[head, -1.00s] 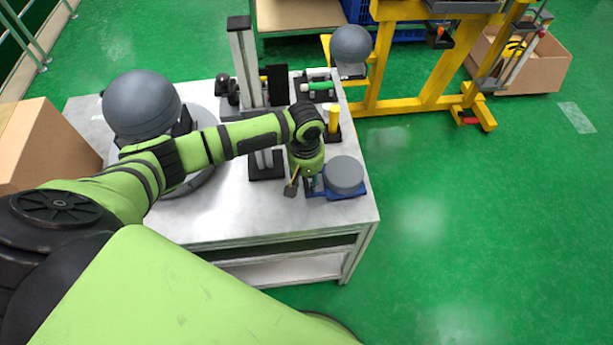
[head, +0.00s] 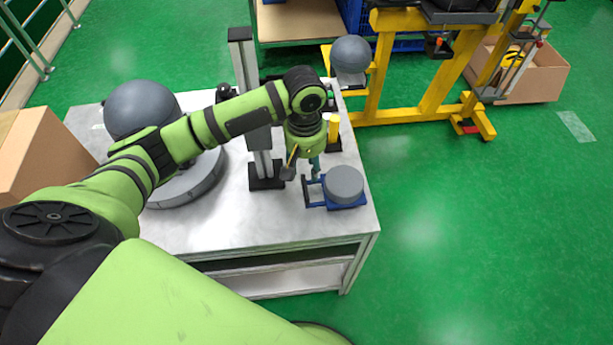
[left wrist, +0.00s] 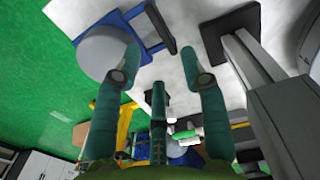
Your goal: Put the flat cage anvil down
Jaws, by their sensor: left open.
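The flat cage anvil, a grey disc (head: 344,183) on a blue base with a blue frame handle on its left, sits flat near the right edge of the metal table (head: 225,228). In the left wrist view its grey disc (left wrist: 105,52) is at the upper left, with the dark handle bar beside it. My left gripper (head: 305,172) is open and empty just above and behind the handle. Its teal fingers (left wrist: 163,60) are spread in the wrist view, with nothing between them. The anvil appears apart from the fingers. My right gripper is not in view.
An upright metal post (head: 245,75) stands behind my left gripper. A large grey ball (head: 142,108) on a round base is at the table's left. A yellow cylinder (head: 334,128) stands behind the anvil. A cardboard box (head: 40,155) is at the far left.

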